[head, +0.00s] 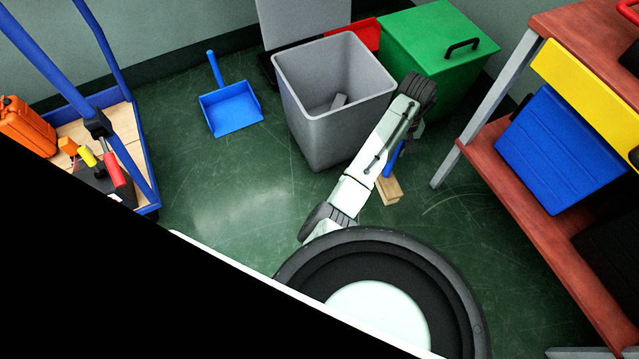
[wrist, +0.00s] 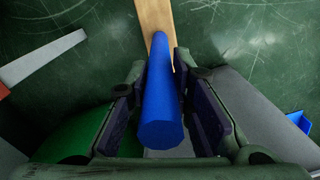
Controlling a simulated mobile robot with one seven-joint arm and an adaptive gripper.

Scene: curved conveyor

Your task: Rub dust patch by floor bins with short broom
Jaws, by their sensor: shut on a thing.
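My gripper (wrist: 163,80) is shut on the blue handle of the short broom (wrist: 160,105), with one dark finger pad on each side. The broom's wooden head (wrist: 155,18) points to the top of the wrist view, over the green floor. In the head view part of the broom (head: 388,189) shows below my arm, by the foot of the grey bin; my gripper is mostly hidden there. A pale hazy patch (head: 235,205) shows on the floor left of my arm; I cannot tell if it is dust or shine.
The open grey bin (head: 300,105) stands close left of my arm, the green lidded bin (head: 425,40) behind it. A blue dustpan (head: 231,108) lies on the floor further left. A red-brown shelf unit (head: 500,190) stands right, a blue-framed trolley (head: 145,170) left.

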